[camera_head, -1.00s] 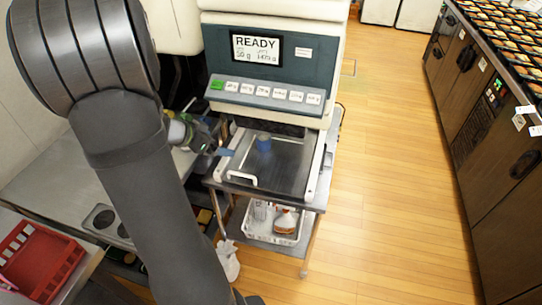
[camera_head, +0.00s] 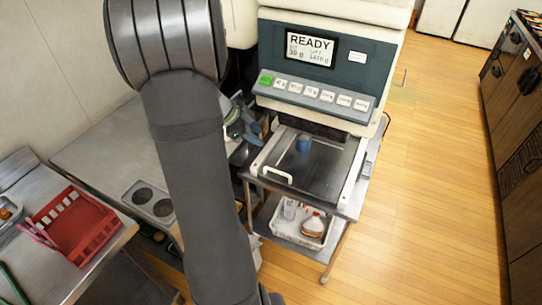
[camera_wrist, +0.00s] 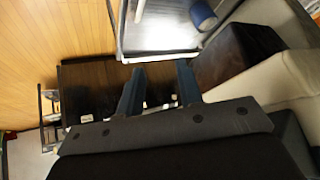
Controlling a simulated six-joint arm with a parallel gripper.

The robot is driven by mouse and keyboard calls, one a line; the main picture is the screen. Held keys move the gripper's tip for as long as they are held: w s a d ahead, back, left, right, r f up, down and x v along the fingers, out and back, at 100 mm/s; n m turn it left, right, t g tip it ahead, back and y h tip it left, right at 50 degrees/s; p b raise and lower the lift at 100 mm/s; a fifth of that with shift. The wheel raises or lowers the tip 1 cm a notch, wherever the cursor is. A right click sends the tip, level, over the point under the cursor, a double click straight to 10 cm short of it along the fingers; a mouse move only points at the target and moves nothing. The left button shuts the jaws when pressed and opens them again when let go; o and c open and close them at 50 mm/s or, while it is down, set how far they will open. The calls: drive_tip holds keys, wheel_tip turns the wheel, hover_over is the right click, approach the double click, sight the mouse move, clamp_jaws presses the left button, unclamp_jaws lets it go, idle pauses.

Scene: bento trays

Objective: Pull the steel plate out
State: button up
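The steel plate (camera_head: 325,172) is a flat grey sheet with a white handle (camera_head: 276,174) at its front left. It lies in the tray bay of the READY machine, and a small blue cylinder (camera_head: 303,144) sits on it. In the wrist view the plate (camera_wrist: 150,30) is at the top, with the blue cylinder (camera_wrist: 203,15) at its right. My gripper (camera_wrist: 160,72) has two blue fingers apart with nothing between them. Its fingertips show just below the plate's edge; whether they touch cannot be told. In the head view my arm hides much of the gripper, left of the plate.
The machine (camera_head: 330,75) stands behind and above the plate. A cart shelf below holds a white basket (camera_head: 299,232) with bottles. A red crate (camera_head: 75,230) is on the left counter. Dark cabinets (camera_head: 525,110) stand far right. The wooden floor between is clear.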

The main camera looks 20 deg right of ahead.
drive_tip(key=w+f+m+g+y, duration=0.1)
drive_tip(key=w+m+g+y, duration=0.1)
drive_tip(key=m, duration=0.4)
approach(279, 172)
drive_tip(key=shift+y, duration=0.4)
drive_tip(key=x, duration=0.7)
drive_tip(key=shift+d+f, duration=0.15)
drive_tip(key=shift+d, duration=0.4)
clamp_jaws()
